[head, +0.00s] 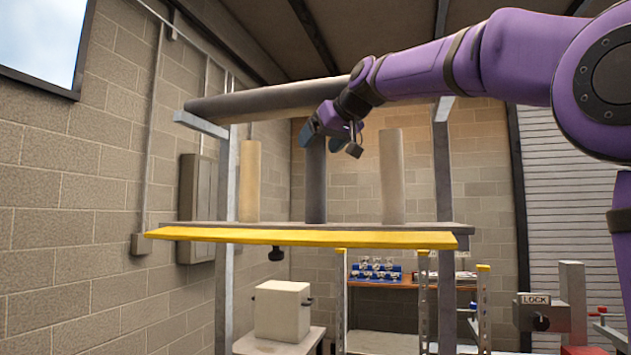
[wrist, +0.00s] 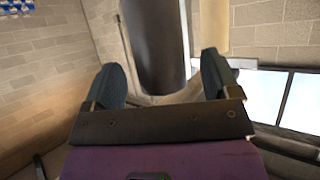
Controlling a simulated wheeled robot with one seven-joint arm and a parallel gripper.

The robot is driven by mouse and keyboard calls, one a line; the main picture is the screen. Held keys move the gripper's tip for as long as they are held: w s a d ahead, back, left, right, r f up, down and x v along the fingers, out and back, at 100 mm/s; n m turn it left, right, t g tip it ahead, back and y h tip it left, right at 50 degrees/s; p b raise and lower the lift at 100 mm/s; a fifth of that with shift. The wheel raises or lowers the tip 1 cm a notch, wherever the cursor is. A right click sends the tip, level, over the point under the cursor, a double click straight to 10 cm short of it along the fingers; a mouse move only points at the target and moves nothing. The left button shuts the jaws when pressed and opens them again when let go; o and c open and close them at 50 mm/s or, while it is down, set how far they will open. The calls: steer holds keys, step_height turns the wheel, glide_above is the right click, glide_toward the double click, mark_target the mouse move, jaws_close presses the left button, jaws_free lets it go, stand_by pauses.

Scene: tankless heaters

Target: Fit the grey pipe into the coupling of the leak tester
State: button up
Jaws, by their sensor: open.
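The grey pipe (head: 316,190), dark and upright, stands on a high rack shelf (head: 400,228) between two paler pipes. My gripper (head: 325,141) is at its top end. In the wrist view the grey pipe (wrist: 153,40) shows between the two open blue fingers of my gripper (wrist: 164,78), with a gap on each side. The fingers do not appear to touch it. At the lower right a grey device with a LOCK label (head: 558,307) may be the leak tester. I cannot make out its coupling.
A tan pipe (head: 250,180) and a pale pipe (head: 392,178) stand beside the grey one. A long pipe (head: 265,101) lies on the brackets above, behind my arm. A yellow bar (head: 300,238) edges the shelf. A white box (head: 282,311) sits below.

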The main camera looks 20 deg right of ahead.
steer(key=x, duration=0.2)
steer(key=shift+w+a+f, duration=0.1)
steer(key=shift+w, duration=0.15)
steer(key=shift+c, duration=0.2)
steer(key=c, duration=1.3)
